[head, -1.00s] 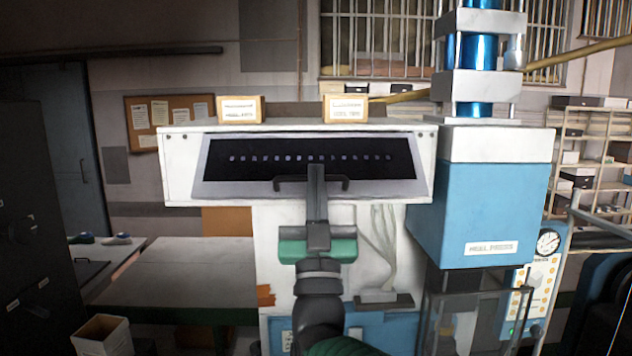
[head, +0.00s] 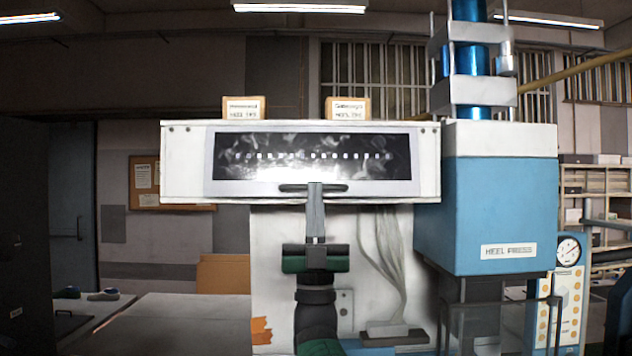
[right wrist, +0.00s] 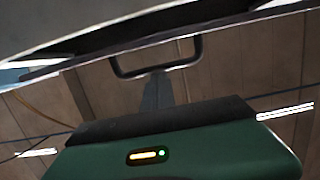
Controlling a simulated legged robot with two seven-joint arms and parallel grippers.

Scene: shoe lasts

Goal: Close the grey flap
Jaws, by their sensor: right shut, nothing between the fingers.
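The grey flap (head: 212,165) is a pale frame around a dark, glossy window, on the front of the white housing. It looks nearly upright, almost in line with the housing front; I cannot tell whether it is fully flush. Its dark bar handle (head: 290,188) is at the lower edge. My right gripper (head: 315,187) is shut and empty, with its fingertips at the middle of the handle; contact is unclear. In the right wrist view the fingertips (right wrist: 158,76) are by the U-shaped handle (right wrist: 122,72), beneath the flap's edge (right wrist: 75,63). My left gripper is not in view.
Two small labelled boxes (head: 244,108) (head: 348,108) stand on top of the white housing (head: 180,165). A blue heel press (head: 500,210) stands close on the right. A grey table (head: 185,315) is at lower left. Pale hoses (head: 388,260) hang below the housing.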

